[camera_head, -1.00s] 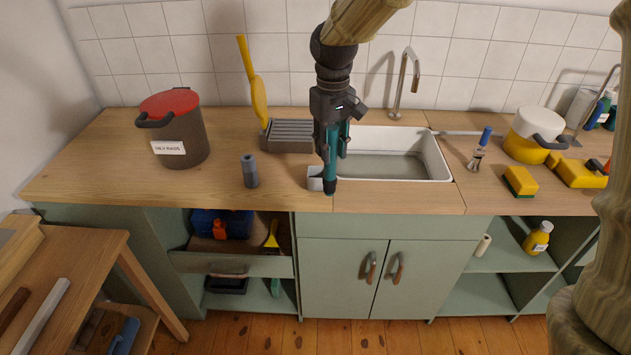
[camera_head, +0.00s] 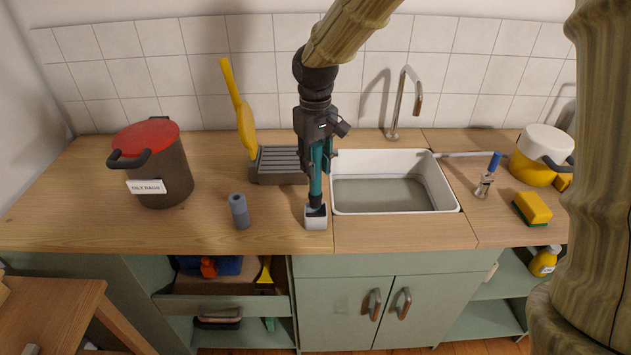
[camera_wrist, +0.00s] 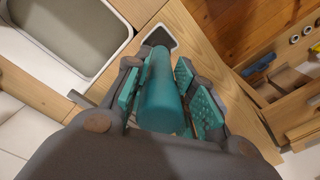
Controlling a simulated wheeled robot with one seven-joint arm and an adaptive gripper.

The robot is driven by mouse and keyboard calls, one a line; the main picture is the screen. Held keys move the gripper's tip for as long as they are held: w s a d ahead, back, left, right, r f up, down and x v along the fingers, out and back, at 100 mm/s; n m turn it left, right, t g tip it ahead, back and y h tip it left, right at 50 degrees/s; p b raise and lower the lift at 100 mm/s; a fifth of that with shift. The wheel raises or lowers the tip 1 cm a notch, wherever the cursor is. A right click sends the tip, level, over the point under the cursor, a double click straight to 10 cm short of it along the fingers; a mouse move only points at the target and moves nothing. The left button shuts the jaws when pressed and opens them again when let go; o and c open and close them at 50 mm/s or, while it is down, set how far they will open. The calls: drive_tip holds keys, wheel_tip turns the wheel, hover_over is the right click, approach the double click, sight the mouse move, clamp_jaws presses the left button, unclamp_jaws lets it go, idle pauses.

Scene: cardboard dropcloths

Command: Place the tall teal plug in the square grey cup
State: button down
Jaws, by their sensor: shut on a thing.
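The tall teal plug (camera_head: 316,188) hangs upright in my gripper (camera_head: 320,158), which is shut on it. Its dark lower end is at the mouth of the square grey cup (camera_head: 316,223). I cannot tell how far, if at all, the tip is inside the cup. The cup is pale outside and stands upright on the wooden counter, just left of the sink's front corner. In the wrist view the plug (camera_wrist: 160,95) lies between the teal finger pads, with the cup (camera_wrist: 162,36) beyond its far end, partly hidden by it.
A grey cylinder (camera_head: 239,211) stands on the counter left of the cup. Behind are a grey slotted rack (camera_head: 280,165) with a yellow brush (camera_head: 243,115), and the white sink (camera_head: 395,213) at right. A red-lidded bin (camera_head: 160,180) stands at the left.

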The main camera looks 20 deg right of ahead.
sight(316, 180)
wheel_tip(316, 180, down, 5)
drive_tip(key=shift+f+p, duration=0.1)
drive_tip(key=shift+p, duration=0.25)
idle(0.3)
drive_tip(key=c, duration=1.2)
unclamp_jaws()
drive_tip(key=shift+f, duration=0.1)
